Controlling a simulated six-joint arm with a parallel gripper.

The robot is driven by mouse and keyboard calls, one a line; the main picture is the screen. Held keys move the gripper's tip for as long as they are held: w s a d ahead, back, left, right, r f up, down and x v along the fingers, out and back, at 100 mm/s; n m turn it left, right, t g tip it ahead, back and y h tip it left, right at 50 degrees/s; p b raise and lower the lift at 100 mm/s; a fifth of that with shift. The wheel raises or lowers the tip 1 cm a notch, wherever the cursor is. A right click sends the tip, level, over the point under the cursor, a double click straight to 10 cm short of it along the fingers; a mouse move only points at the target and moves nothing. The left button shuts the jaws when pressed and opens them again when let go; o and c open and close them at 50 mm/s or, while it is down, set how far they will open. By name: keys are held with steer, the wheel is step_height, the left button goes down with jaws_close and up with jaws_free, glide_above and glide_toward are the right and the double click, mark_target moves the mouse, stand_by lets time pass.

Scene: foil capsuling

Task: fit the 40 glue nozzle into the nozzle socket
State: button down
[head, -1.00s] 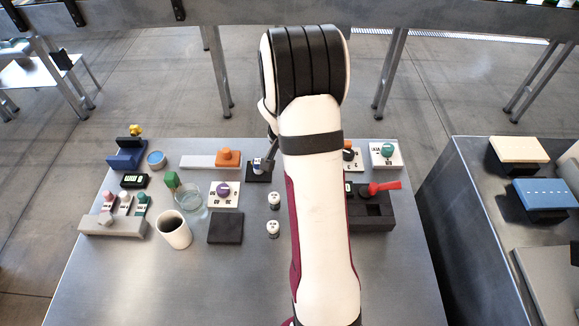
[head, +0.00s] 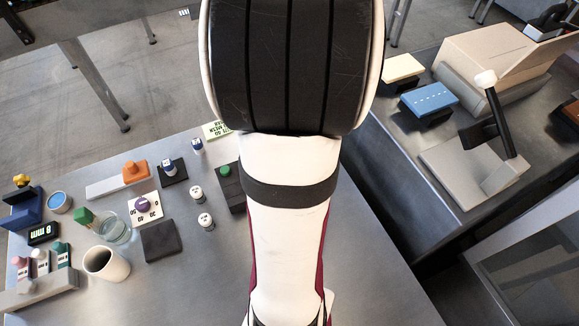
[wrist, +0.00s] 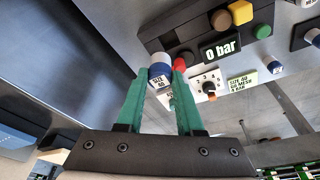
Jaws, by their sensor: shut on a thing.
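In the wrist view, my gripper (wrist: 159,82) has its green fingers closed on a small blue-and-white cylinder, which I take to be the 40 glue nozzle (wrist: 160,72). Its label is small and hard to read. The nozzle is held off the surface, with a red part (wrist: 180,64) just behind it. In the head view my arm hides the gripper and the nozzle. A similar blue-and-white piece stands on a black pad (head: 180,177), and another (head: 197,145) stands beside it. I cannot pick out the nozzle socket with certainty.
The head view shows a white mug (head: 107,264), a glass (head: 114,229) and a dark block (head: 159,240) at left. The front of the table is clear.

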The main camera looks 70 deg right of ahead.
steer(key=s+a+r, duration=0.1)
steer(key=s+a, duration=0.1)
steer(key=s, duration=0.8)
steer(key=w+f, duration=0.2)
steer(key=w, duration=0.1)
steer(key=w+d+f, duration=0.1)
steer(key=w+f, duration=0.1)
steer(key=w, duration=0.2)
steer(key=w+d+f, duration=0.1)
steer(key=w+f, duration=0.1)
steer(key=w, duration=0.2)
steer(key=shift+w+f, duration=0.2)
steer(key=shift+f, duration=0.1)
steer(key=x, duration=0.4)
steer(key=shift+a+f, duration=0.15)
steer(key=shift+a, duration=0.25)
steer(key=c, duration=0.5)
jaws_free()
steer(key=shift+f, duration=0.1)
steer(key=shift+c, duration=0.2)
steer(key=v, duration=1.2)
